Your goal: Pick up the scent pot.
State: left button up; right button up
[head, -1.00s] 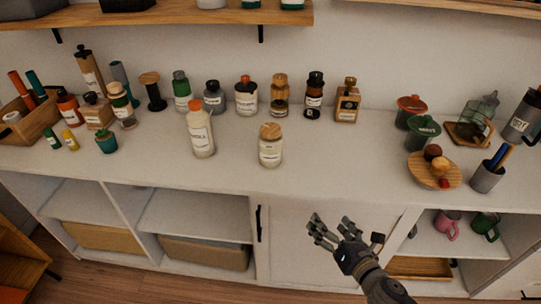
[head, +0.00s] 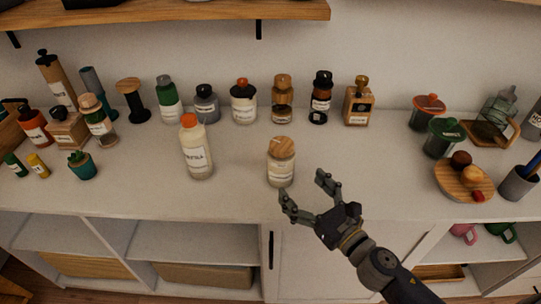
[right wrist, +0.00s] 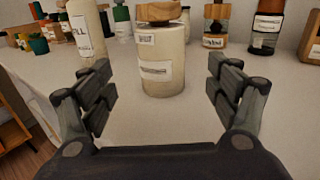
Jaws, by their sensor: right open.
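The scent pot seems to be the cream jar with a wooden lid (head: 281,168), upright near the front edge of the white counter; its label text is too small to read. It also shows in the right wrist view (right wrist: 161,62), centred ahead of the fingers. My right gripper (head: 304,197) is open and empty, just in front of the jar, its fingers spread to either side and apart from it. My left gripper is not in view.
A tall cream bottle with an orange cap (head: 196,152) stands left of the jar. A row of bottles, including a brown one (head: 320,100), stands behind. The counter (head: 375,175) is clear between.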

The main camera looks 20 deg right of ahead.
aim_at(289, 170)
jog(key=p+x, duration=0.1)
jog(key=x, duration=0.3)
jog(key=shift+w+r, duration=0.1)
jog(key=shift+r, duration=0.1)
jog(key=shift+w+a, duration=0.15)
jog(key=shift+w, duration=0.3)
jog(key=p+x, duration=0.1)
jog(key=x, duration=0.3)
jog(key=shift+w, duration=0.4)
jog(key=shift+c, duration=1.3)
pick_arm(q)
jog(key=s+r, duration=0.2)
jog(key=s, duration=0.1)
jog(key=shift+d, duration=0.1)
pick_arm(e)
jog(key=shift+r, duration=0.1)
jog(key=c, duration=1.2)
